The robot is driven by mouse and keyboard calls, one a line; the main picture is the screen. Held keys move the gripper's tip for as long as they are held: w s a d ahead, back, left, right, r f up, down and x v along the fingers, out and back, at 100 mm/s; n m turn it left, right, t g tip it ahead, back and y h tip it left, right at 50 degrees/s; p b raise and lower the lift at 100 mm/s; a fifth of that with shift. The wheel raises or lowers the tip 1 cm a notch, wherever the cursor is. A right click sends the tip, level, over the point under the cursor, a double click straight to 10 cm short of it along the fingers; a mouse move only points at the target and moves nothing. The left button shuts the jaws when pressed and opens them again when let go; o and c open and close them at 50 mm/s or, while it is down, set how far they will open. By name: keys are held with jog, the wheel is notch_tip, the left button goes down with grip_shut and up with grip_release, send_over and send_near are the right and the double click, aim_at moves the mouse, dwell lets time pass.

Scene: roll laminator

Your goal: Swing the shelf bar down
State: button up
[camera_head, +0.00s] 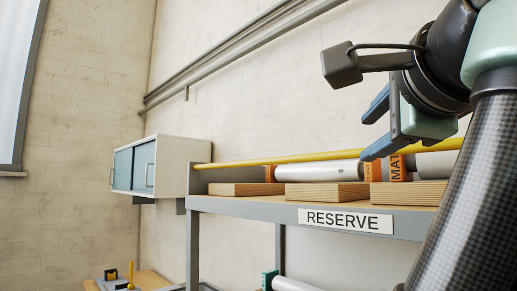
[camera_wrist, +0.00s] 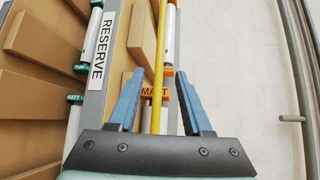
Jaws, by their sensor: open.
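The yellow shelf bar (camera_head: 285,158) runs lengthwise above the front of the shelf marked RESERVE (camera_head: 240,205), over the rolls lying there. It looks raised clear of the shelf board. My gripper (camera_head: 366,136) is open at the right, close to the bar, and its lower finger overlaps the bar in the head view. In the wrist view the bar (camera_wrist: 161,45) runs between the two blue fingers of my gripper (camera_wrist: 158,78), with space on both sides. Whether the fingertips reach past the bar, or touch it, I cannot tell. The bar's right end is hidden behind my arm.
White rolls (camera_head: 320,171) with orange MATT ends and wooden blocks (camera_head: 325,192) lie on the shelf. A wall cabinet (camera_head: 172,165) with blue doors hangs to the left. Pipes (camera_head: 240,50) run along the wall. A lower table (camera_head: 150,281) stands at bottom left.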

aim_at(348, 152)
jog(key=w+p, duration=0.1)
jog(key=w, duration=0.2)
jog(key=w+p, duration=0.2)
jog(key=w, duration=0.1)
jog(key=w+f+p, duration=0.1)
jog(key=w+p, duration=0.1)
jog(key=w, duration=0.2)
jog(key=shift+d, duration=0.4)
jog(key=shift+w+d+f+p, duration=0.15)
jog(key=shift+w+f+p, duration=0.05)
jog(key=shift+w+p, duration=0.25)
jog(key=shift+w+f, duration=0.1)
jog(key=shift+w, duration=0.05)
grip_shut()
